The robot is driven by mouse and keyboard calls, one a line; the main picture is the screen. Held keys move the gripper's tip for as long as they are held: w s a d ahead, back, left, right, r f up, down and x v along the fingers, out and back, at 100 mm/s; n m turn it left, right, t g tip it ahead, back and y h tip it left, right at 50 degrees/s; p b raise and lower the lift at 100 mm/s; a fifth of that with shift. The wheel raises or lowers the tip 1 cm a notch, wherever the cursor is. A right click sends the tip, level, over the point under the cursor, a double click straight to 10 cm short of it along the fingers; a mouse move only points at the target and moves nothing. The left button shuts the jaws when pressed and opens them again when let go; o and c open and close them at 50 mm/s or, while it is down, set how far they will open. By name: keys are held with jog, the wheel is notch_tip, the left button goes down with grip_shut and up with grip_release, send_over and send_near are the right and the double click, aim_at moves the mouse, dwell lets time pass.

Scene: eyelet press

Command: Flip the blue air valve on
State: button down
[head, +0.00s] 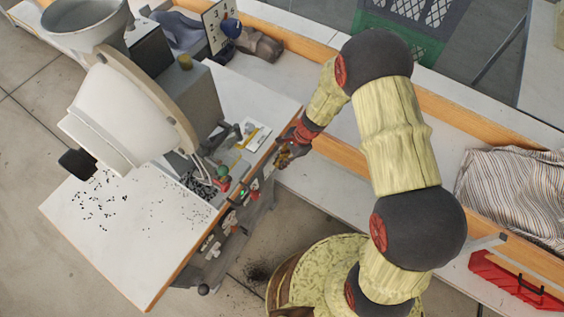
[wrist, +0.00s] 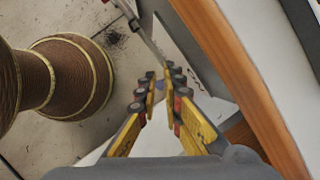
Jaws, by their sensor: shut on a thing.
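My gripper (head: 285,157) is at the right-hand corner of the press table in the head view, low beside its wooden edge. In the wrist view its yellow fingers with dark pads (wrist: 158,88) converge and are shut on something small. A bluish patch shows between the fingers there, which fits the blue air valve, but the fingers hide most of it. I cannot tell the valve's handle position. In the head view the valve is hidden behind my gripper.
The eyelet press (head: 135,110) stands on a white table (head: 120,240) with scattered black eyelets. A front panel with several controls (head: 228,222) runs along the table's edge.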

dwell(0.8)
jog(key=shift+w+d+g+y+p, duration=0.3)
jog(key=shift+w+g+y+p, duration=0.15)
jog(key=shift+g, duration=0.25)
jog(key=c, duration=2.2)
grip_release()
jog(key=shift+c, duration=0.2)
jog(key=v, duration=1.2)
jog(key=shift+d, duration=0.1)
